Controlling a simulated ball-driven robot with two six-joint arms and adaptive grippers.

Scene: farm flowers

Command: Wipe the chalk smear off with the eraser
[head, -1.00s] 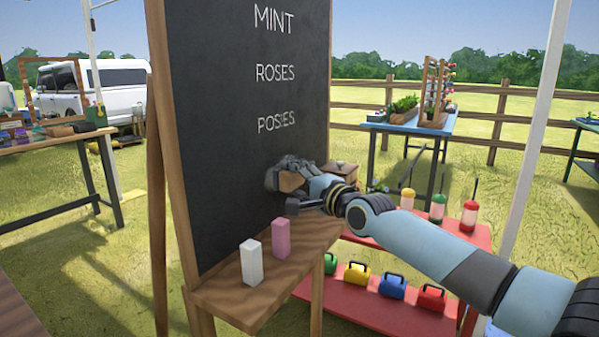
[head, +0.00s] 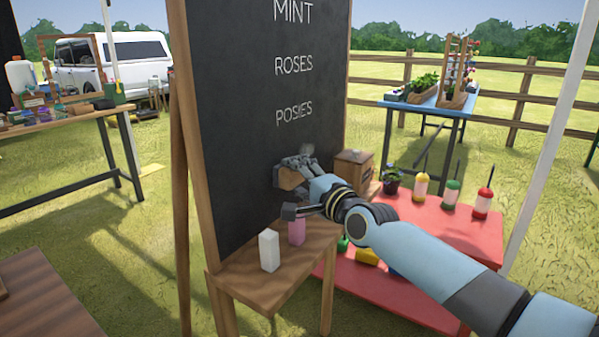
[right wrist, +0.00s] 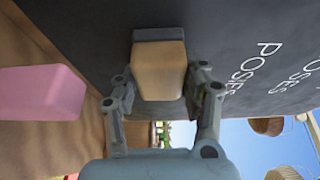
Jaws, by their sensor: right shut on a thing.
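The chalkboard (head: 235,130) stands upright in a wooden frame with white words on it. The eraser (head: 290,179), a tan block with a dark grey pad, is at the board's lower part, below "POSIES". My right gripper (head: 298,168) is shut on it. In the right wrist view the eraser (right wrist: 158,70) sits between the two fingers, its pad towards the board and seemingly touching it. A faint pale patch, likely the chalk smear (head: 306,150), shows just above the gripper; the gripper may hide part of it. My left gripper is not in view.
A white block (head: 268,251) and a pink block (head: 297,230) stand on the wooden ledge (head: 255,285) below my right gripper. A wooden box (head: 352,170) is just beyond the board. A red stand (head: 445,225) with bottles lies under my right arm.

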